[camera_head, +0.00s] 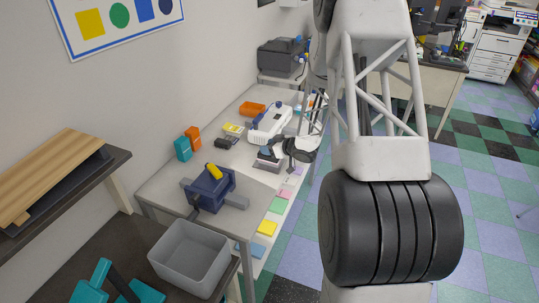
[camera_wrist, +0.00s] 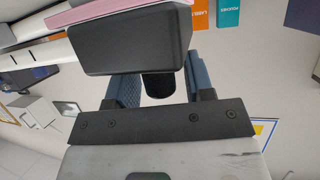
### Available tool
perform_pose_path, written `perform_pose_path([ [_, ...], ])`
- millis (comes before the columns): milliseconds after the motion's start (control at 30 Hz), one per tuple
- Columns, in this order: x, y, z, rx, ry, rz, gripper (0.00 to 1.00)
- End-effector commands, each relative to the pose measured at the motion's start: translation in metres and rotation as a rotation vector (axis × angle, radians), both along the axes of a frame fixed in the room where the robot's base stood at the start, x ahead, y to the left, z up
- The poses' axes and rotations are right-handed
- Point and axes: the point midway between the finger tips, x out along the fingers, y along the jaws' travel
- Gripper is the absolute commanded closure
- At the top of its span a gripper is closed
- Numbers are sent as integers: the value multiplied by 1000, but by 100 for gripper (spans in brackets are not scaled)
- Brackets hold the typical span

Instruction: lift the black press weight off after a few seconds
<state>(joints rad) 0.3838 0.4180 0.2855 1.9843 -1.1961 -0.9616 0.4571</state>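The black press weight (camera_wrist: 130,42) is a dark block with a short round black knob (camera_wrist: 158,86) toward my gripper. In the wrist view my gripper (camera_wrist: 165,75) has one blue finger on each side of the knob. A pale gap shows between the knob and the right finger, so the fingers look open; contact on the left side is unclear. A pink-edged layer (camera_wrist: 110,10) lies against the weight's far side. In the head view my gripper (camera_head: 266,152) is low at the table, directly over the small dark weight (camera_head: 267,164), which it partly hides.
The white machine (camera_head: 270,124) stands close behind my gripper. A blue device with a yellow handle (camera_head: 211,187) is nearer on the table (camera_head: 158,188). Teal (camera_head: 182,148) and orange (camera_head: 193,137) boxes stand by the wall. A grey bin (camera_head: 188,253) is in front.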

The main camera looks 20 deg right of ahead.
Motion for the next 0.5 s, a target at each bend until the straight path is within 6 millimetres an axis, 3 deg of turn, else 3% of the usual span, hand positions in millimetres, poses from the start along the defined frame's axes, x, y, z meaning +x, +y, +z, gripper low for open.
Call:
perform_pose_path([
  [33, 0, 0, 0, 0, 0, 0, 59],
  [300, 0, 0, 0, 0, 0, 0, 100],
  [500, 0, 0, 1, 0, -1, 0, 100],
])
